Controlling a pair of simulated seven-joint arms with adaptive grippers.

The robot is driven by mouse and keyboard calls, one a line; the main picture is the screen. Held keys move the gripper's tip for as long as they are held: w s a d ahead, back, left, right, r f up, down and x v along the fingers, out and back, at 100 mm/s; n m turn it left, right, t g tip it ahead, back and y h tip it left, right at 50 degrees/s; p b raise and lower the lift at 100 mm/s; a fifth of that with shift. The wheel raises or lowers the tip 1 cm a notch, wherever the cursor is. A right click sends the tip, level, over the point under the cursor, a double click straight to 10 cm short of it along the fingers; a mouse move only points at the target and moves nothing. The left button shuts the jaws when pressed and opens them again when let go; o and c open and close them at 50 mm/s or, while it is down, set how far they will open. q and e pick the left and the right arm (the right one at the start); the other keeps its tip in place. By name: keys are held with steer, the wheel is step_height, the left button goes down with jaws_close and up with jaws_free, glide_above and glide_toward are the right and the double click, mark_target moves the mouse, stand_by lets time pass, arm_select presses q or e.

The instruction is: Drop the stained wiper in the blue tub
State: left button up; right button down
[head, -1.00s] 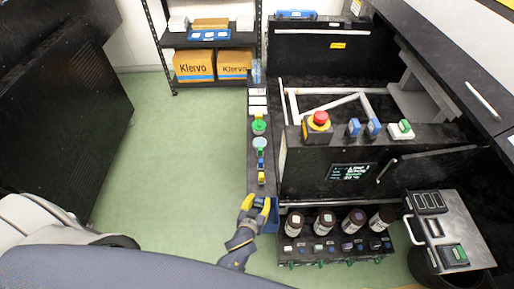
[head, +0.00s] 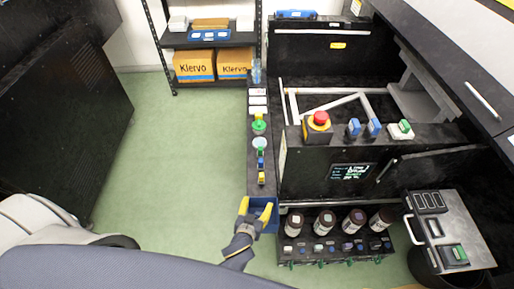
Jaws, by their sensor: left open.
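The blue tub (head: 273,221) sits at the near end of the narrow dark ledge, left of the row of bottles. My left gripper (head: 256,208) is at the tub's left side and over part of it, with its yellow fingertips spread apart. I see nothing between the fingers. The stained wiper cannot be made out; the tub's inside is largely hidden by the gripper. My right gripper is not in view.
Several dark ink bottles (head: 325,221) stand in a row right of the tub. Small items, including a green-rimmed one (head: 259,126), line the ledge (head: 254,185). A machine with a red button (head: 320,118) stands behind. Green floor (head: 180,150) is open at left.

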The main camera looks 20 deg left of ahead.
arm_select(q)
steer(key=shift+v, duration=2.4)
steer(key=s+a+r+m+g+y, duration=0.1)
steer(key=s+a+r+m+g, duration=0.1)
steer(key=s+a+r, duration=0.3)
steer(key=s+a+r+m+g+y, duration=0.2)
steer(key=a+r+m, duration=0.15)
steer(key=a, duration=0.35)
steer(key=s+a+r+m+g+y, duration=0.1)
steer(key=s+a+r+m+g, duration=0.1)
steer(key=s+a+r, duration=0.3)
steer(key=s+d+f+g+h, duration=0.1)
steer(key=d+f, duration=0.1)
steer(key=f, duration=1.4)
steer(key=d+f+g+h, duration=0.1)
steer(key=d+f+h, duration=0.15)
steer(key=f, duration=1.45)
steer(key=s+f+n+g, duration=0.3)
steer(key=s+f, duration=1.6)
steer(key=s, duration=0.3)
steer(key=shift+f+h, duration=0.2)
steer(key=shift+h, duration=0.15)
